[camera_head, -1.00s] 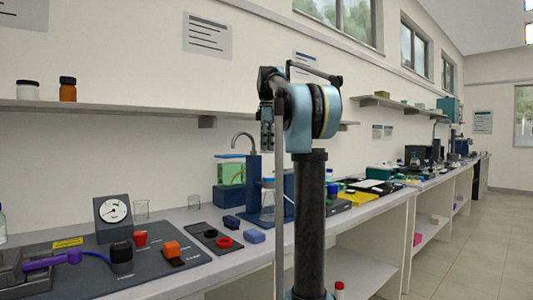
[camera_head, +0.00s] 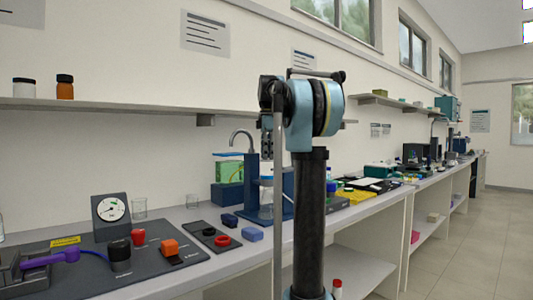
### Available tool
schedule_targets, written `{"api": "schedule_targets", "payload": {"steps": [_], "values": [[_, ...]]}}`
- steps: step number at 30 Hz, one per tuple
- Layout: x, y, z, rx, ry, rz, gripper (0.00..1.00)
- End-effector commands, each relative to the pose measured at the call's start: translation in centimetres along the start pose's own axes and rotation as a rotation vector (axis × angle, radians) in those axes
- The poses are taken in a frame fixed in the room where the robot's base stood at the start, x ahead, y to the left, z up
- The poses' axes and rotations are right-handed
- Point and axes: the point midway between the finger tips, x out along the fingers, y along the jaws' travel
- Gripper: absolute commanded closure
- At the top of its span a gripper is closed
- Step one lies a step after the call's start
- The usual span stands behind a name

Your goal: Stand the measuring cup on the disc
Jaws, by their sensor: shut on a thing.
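My arm (camera_head: 310,185) stands upright right of centre. Its blue joint (camera_head: 300,115) is at the top, and a dark arm part (camera_head: 266,140) hangs down beside it. I cannot tell which thing is the measuring cup. Two clear beakers stand on the bench, one (camera_head: 139,207) behind the gauge and one (camera_head: 192,201) further right. A clear vessel (camera_head: 266,188) shows by the blue stand. I cannot identify the disc for sure; a red ring (camera_head: 222,241) lies on a dark plate.
The bench (camera_head: 190,217) runs along the wall. A shelf (camera_head: 150,106) hangs above.

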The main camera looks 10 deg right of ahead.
Motion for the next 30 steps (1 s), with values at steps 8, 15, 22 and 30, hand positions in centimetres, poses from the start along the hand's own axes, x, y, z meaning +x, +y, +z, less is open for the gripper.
{"api": "schedule_targets", "payload": {"steps": [8, 15, 22, 30], "values": [[1.8, 0.0, 0.0, 0.000, 0.000, 0.000, 0.87], [3.4, 0.0, 0.0, 0.000, 0.000, 0.000, 0.87], [4.7, 0.0, 0.0, 0.000, 0.000, 0.000, 0.87], [5.6, -0.1, 0.0, 0.000, 0.000, 0.000, 0.87]]}}
